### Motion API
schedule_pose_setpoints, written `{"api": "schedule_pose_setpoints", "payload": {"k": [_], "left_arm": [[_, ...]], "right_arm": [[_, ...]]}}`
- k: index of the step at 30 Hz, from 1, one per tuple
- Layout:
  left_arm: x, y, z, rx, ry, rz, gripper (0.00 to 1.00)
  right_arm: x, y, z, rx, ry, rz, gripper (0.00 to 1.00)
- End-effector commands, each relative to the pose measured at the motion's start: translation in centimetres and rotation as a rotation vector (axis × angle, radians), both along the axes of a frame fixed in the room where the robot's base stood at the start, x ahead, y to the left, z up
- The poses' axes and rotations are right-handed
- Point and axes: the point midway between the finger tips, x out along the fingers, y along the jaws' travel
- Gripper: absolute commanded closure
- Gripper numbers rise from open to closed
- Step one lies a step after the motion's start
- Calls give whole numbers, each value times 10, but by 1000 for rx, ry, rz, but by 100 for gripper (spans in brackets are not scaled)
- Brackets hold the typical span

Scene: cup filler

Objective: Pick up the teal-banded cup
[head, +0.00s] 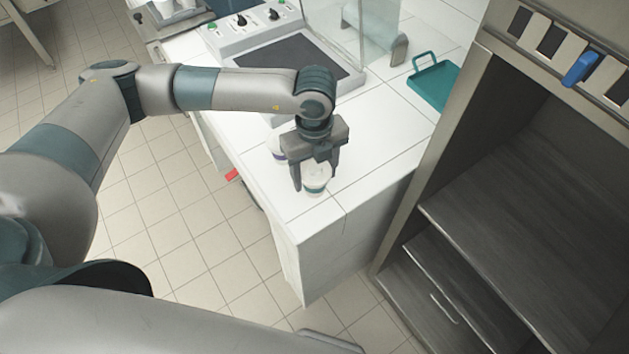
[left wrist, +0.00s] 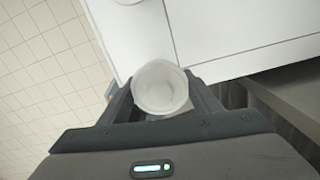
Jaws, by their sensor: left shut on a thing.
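The teal-banded cup (head: 316,181) is white with a teal band and stands upright near the front corner of the white counter (head: 385,150). My left gripper (head: 315,178) comes down from above and is shut on this cup, one finger on each side. In the left wrist view the cup (left wrist: 160,88) shows its round open mouth between the fingers of my left gripper (left wrist: 163,100). Whether the cup's base touches the counter is hard to tell. A second white cup with a purple band (head: 278,150) stands just behind, partly hidden by the gripper. My right gripper is not in view.
A grey machine panel with knobs and a dark plate (head: 290,60) and a glass screen stand at the back of the counter. A teal tray (head: 434,82) lies at the back right. A dark cabinet (head: 520,200) rises at right.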

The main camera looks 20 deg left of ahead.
Motion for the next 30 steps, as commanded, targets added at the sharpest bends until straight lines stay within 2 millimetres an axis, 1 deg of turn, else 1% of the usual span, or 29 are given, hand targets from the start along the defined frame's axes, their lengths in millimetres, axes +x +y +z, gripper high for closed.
{"api": "schedule_pose_setpoints", "payload": {"k": [1, 8, 15, 18, 24, 30], "left_arm": [[-1, -6, 1, -4, -1, -3, 68], [-6, -37, 18, -4, -3, -4, 68], [-16, -81, 45, -4, -3, -5, 68], [-19, -95, 54, -2, -2, -4, 68], [-22, -111, 66, -1, -1, -1, 68], [-23, -115, 70, -1, 1, 1, 68]], "right_arm": [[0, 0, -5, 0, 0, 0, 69], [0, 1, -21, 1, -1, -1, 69], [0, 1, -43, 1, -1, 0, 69], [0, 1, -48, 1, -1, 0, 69], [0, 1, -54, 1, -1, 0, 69], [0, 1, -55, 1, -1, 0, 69]]}}
